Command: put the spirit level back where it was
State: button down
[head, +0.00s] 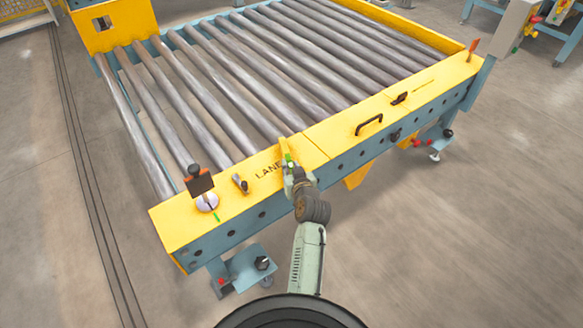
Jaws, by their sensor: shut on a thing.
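The spirit level seems to be the small yellow bar (284,146) with a bright green spot, at the tip of my gripper (289,164). My gripper is shut on it, over the yellow front ledge (325,134) of the roller conveyor, just right of the black LANE lettering. The fingers hide part of the bar. I cannot tell whether it touches the ledge or hangs just above it.
On the ledge's left stand a dark-faced device (199,183) on a round pale base and a small dark-and-tan item (240,183). To the right are a black handle (369,125), a dark tool (400,98) and an orange-handled piece (473,48). Grey rollers (230,90) lie behind.

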jog(key=shift+f, duration=0.2)
jog(key=c, duration=1.4)
grip_release()
jog(key=shift+o, duration=0.2)
